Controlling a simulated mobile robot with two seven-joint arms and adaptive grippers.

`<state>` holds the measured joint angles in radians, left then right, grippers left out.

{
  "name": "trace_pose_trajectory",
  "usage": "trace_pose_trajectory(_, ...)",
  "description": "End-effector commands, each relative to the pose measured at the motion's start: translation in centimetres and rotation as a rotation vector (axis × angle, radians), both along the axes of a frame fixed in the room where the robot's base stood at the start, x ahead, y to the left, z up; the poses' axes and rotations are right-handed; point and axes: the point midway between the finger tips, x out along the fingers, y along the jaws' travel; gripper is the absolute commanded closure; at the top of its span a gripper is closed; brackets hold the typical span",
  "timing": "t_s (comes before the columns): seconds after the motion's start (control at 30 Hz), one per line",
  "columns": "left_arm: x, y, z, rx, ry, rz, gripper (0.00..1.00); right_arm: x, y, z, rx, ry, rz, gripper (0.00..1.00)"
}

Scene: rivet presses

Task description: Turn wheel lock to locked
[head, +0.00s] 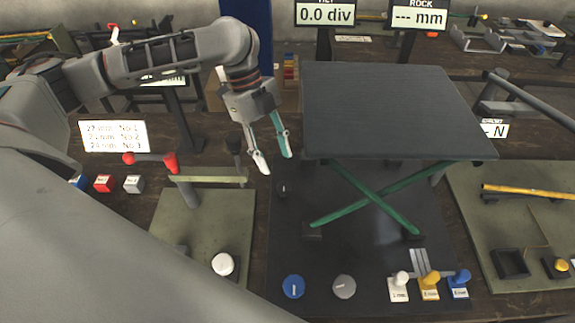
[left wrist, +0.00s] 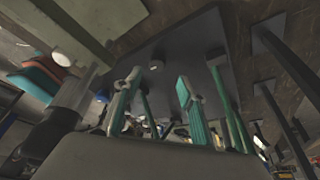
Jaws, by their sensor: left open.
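No part is labelled as the wheel lock, so I cannot tell which control it is. A small dark knob (head: 283,188) sits on the black base plate (head: 325,265), left of the lift table's green crossed legs (head: 368,200). A blue knob (head: 293,287) and a grey knob (head: 344,287), each with a pointer mark, sit at the plate's front. My left gripper (head: 274,157) is open and empty, pointing down above and just behind the small dark knob. Its fingers also show apart in the left wrist view (left wrist: 155,98). My right gripper is out of view.
The lift table's dark top (head: 395,105) stands right of my left gripper. White (head: 399,286), yellow (head: 430,283) and blue (head: 459,282) levers stand at front right. A red-handled lever (head: 170,162) and a narrow bar (head: 208,179) lie close on the left.

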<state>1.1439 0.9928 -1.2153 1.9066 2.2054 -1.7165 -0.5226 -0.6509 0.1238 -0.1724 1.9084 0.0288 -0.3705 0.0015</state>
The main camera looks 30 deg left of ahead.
Motion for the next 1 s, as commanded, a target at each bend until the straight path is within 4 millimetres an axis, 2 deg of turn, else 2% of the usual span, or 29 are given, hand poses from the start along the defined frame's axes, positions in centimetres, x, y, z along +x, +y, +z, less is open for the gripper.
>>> trace_pose_trajectory(0.17,-0.8,-0.5,-1.4,0.000,0.016,-0.013,0.59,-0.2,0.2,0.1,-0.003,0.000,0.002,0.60)
trace_pose_trajectory(0.4,-1.2,-1.9,-4.8,0.000,0.015,-0.011,0.59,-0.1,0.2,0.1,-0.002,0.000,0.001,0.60)
trace_pose_trajectory(0.6,-1.4,-2.6,-6.7,0.000,0.012,-0.009,0.59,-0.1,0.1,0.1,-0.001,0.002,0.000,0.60)
trace_pose_trajectory(0.97,-1.4,-2.8,-7.2,-0.001,0.010,-0.008,0.59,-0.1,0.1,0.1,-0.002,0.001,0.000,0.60)
trace_pose_trajectory(1.0,-1.4,-2.8,-7.2,-0.001,0.010,-0.008,0.67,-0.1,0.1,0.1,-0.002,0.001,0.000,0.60)
